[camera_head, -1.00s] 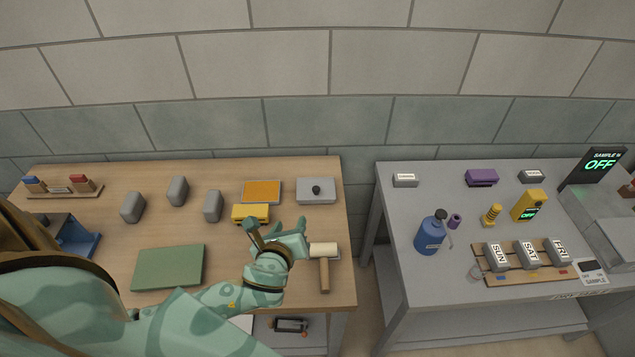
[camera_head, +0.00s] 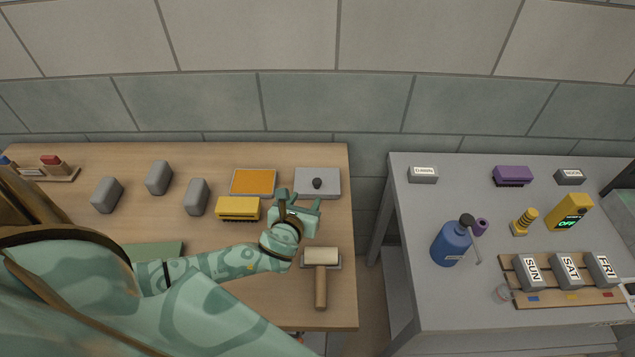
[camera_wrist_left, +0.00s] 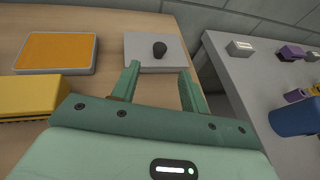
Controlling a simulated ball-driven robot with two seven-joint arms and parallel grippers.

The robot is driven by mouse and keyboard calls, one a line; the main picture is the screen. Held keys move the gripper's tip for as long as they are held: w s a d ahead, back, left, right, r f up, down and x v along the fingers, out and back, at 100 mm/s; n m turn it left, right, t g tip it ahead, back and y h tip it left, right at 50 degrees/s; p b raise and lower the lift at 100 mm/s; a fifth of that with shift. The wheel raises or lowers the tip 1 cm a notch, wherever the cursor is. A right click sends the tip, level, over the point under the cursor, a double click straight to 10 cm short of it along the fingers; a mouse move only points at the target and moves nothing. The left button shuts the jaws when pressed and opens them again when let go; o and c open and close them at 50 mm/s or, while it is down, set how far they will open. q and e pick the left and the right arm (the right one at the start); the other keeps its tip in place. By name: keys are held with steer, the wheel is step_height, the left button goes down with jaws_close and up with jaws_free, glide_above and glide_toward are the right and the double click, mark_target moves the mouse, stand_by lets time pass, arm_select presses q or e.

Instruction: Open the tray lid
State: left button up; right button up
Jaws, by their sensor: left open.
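The tray lid (camera_head: 328,186) is a flat light-grey plate with a dark round knob (camera_head: 317,183), at the back right of the wooden table. It looks closed; whatever lies under it is hidden. In the left wrist view the lid (camera_wrist_left: 139,50) and knob (camera_wrist_left: 160,49) show just beyond the fingertips. My left gripper (camera_head: 300,200) is open and empty, in front of the lid and apart from the knob. In the left wrist view its two fingers (camera_wrist_left: 159,75) point toward the lid with the knob between their lines. My right gripper is not in view.
An orange-topped tray (camera_head: 253,182) and a yellow brush (camera_head: 238,208) lie left of the gripper. A roller with a wooden handle (camera_head: 321,275) lies in front. Several grey blocks (camera_head: 158,177) stand further left. A grey table (camera_head: 410,260) stands right across a gap.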

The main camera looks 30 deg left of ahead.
mark_target(317, 182)
arm_select(q)
steer(key=b+x, duration=0.3)
steer(key=x, duration=0.8)
steer(key=shift+w+d+f, duration=0.1)
steer(key=shift+f, duration=0.15)
steer(key=shift+w+f, duration=0.1)
steer(key=shift+w, duration=0.4)
jaws_close()
